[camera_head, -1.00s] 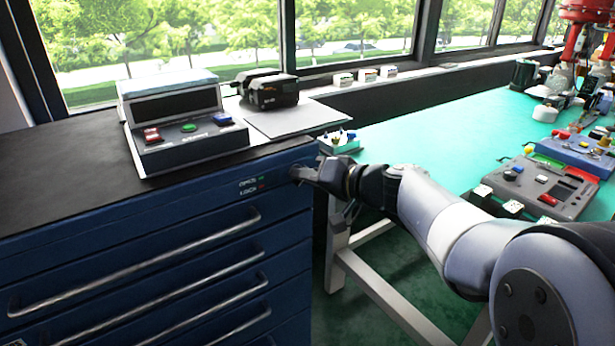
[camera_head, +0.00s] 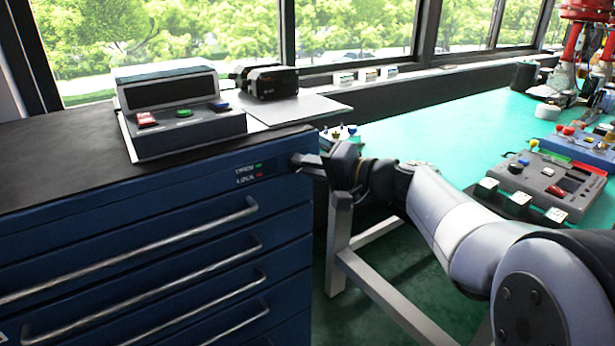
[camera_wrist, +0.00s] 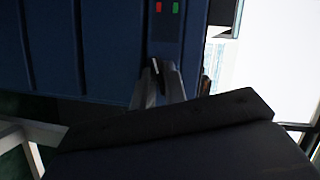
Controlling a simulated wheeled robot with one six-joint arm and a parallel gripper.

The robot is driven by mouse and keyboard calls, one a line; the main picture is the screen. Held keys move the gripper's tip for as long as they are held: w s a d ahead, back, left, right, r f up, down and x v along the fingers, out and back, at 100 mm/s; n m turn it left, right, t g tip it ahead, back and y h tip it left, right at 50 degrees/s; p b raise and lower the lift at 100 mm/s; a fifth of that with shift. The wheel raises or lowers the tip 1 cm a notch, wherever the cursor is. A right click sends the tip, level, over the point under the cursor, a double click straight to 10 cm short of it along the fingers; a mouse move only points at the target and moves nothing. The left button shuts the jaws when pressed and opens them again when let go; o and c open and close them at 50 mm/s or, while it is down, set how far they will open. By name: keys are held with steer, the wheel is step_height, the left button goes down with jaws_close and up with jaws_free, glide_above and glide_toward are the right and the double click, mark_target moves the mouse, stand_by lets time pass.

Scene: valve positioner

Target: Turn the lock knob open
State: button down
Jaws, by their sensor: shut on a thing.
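The lock knob (camera_wrist: 156,66) is a small dark piece on the upper front of a blue drawer cabinet (camera_head: 130,225), near its right edge. In the head view my gripper (camera_head: 298,161) reaches the cabinet front from the right and covers the knob. In the wrist view my gripper (camera_wrist: 160,75) has its two grey fingers close together, shut around the knob. The knob's exact angle cannot be made out. A label panel with a green light (camera_head: 258,165) and a red light (camera_head: 263,174) sits just left of the knob.
Long drawer handles (camera_head: 150,255) stick out below.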

steer(key=m+t+y+b, duration=0.1)
steer(key=m+b, duration=0.1)
steer(key=m, duration=0.2)
steer(key=m+t+y+b, duration=0.1)
steer(key=m+b, duration=0.1)
steer(key=m, duration=0.2)
steer(key=f+m+t+b, duration=0.1)
steer(key=m+b, duration=0.1)
steer(key=m, duration=0.3)
steer(key=shift+t+y, duration=0.3)
steer(key=shift+y, duration=0.1)
steer(key=shift+r+m+b, duration=0.1)
steer(key=shift+m+b, duration=0.2)
steer(key=c, duration=1.6)
jaws_free()
steer(key=shift+o, duration=0.2)
steer(key=p+v, duration=0.1)
steer(key=v, duration=0.9)
steer(key=shift+s+d+p, duration=0.2)
steer(key=shift+s+p, duration=0.2)
